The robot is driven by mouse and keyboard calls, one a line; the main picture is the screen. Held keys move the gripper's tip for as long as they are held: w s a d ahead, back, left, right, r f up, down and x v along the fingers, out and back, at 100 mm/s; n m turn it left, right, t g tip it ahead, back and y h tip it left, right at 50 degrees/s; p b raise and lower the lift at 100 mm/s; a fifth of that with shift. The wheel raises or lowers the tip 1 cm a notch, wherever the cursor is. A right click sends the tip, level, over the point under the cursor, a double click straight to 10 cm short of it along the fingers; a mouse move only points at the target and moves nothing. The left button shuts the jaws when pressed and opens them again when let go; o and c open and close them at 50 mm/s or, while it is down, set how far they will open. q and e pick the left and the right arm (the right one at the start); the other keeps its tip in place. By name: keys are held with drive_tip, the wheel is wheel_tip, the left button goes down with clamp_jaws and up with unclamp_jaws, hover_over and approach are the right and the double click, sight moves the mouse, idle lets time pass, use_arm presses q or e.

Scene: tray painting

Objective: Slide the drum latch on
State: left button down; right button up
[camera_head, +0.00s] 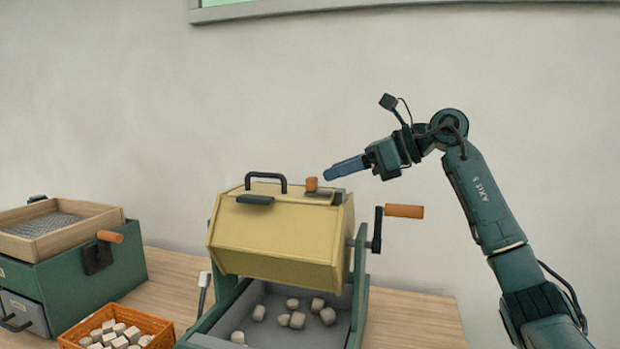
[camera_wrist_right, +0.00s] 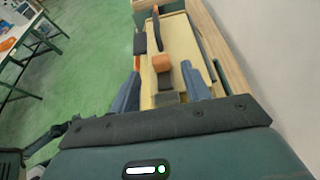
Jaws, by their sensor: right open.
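The yellow drum (camera_head: 275,238) sits tilted in its green stand, with a black handle (camera_head: 266,177) on its top. The drum latch has an orange knob (camera_head: 311,184) on a dark metal strip (camera_head: 322,194) near the drum's right end. My right gripper (camera_head: 328,174) is just right of the knob and slightly above it, with blue fingers. In the right wrist view the fingers are open and apart (camera_wrist_right: 161,70), with the orange knob (camera_wrist_right: 162,62) in line with the gap between them. I cannot tell whether they touch it. My left gripper is not in view.
A crank with an orange grip (camera_head: 404,211) sticks out right of the drum, below my right gripper. A grey bin (camera_head: 262,330) with several pale lumps lies under the drum. An orange basket (camera_head: 160,325) and a green sieve box (camera_head: 60,275) stand left. The wall is behind.

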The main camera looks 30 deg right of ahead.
sight(316, 178)
drive_tip(key=x, duration=0.6)
drive_tip(key=shift+w+a, duration=0.15)
clamp_jaws()
idle(0.4)
